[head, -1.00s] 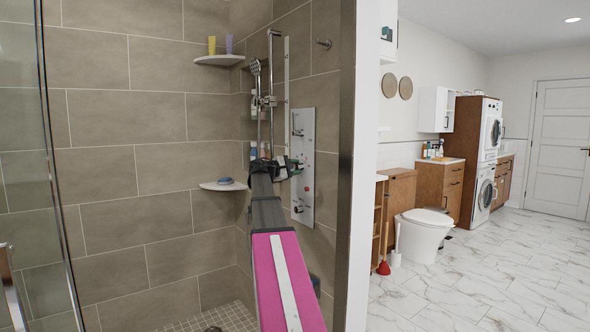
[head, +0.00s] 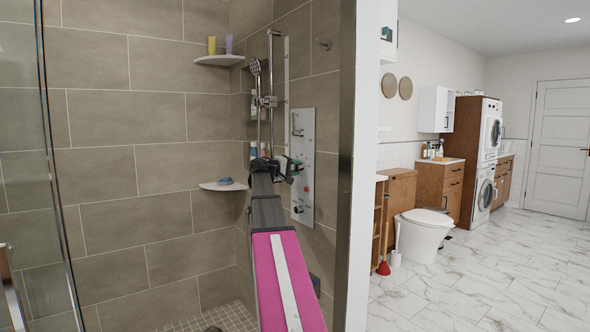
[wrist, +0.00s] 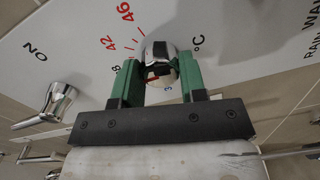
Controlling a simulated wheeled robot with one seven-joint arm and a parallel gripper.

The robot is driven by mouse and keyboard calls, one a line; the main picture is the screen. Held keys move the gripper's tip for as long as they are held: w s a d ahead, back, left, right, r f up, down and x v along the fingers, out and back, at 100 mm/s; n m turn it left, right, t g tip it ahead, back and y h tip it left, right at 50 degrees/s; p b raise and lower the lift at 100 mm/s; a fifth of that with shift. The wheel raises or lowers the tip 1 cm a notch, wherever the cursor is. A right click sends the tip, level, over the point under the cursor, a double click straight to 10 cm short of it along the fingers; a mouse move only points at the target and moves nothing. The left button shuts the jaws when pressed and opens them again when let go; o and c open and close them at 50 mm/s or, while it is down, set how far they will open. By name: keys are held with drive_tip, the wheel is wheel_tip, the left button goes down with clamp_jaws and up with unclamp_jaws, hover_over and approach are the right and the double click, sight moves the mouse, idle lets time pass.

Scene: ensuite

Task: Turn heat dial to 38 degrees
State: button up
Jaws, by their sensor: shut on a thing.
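The heat dial (wrist: 160,50) is a chrome knob with a dark top on the white shower panel (wrist: 75,45), which also shows in the head view (head: 308,125). My gripper (wrist: 160,68) has its green fingers on either side of the dial and is shut on it. Red marks 42 and 46 and a °C sign stand around the dial. An 8 shows beside the left finger; the rest of that number is hidden. A blue 3 shows between the fingers. The dial's exact setting cannot be read. In the head view my gripper (head: 293,168) is small against the panel.
A chrome ON lever (wrist: 60,100) stands on the panel left of my gripper. A hand shower (head: 255,68) hangs on its rail left of the panel. Corner shelves (head: 222,186) sit at the left.

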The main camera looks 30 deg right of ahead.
idle(0.4)
drive_tip(key=o, duration=0.9)
drive_tip(key=a, duration=1)
drive_tip(key=shift+s+a+r, duration=0.2)
drive_tip(key=shift+s+a, duration=0.1)
drive_tip(key=shift+a, duration=0.1)
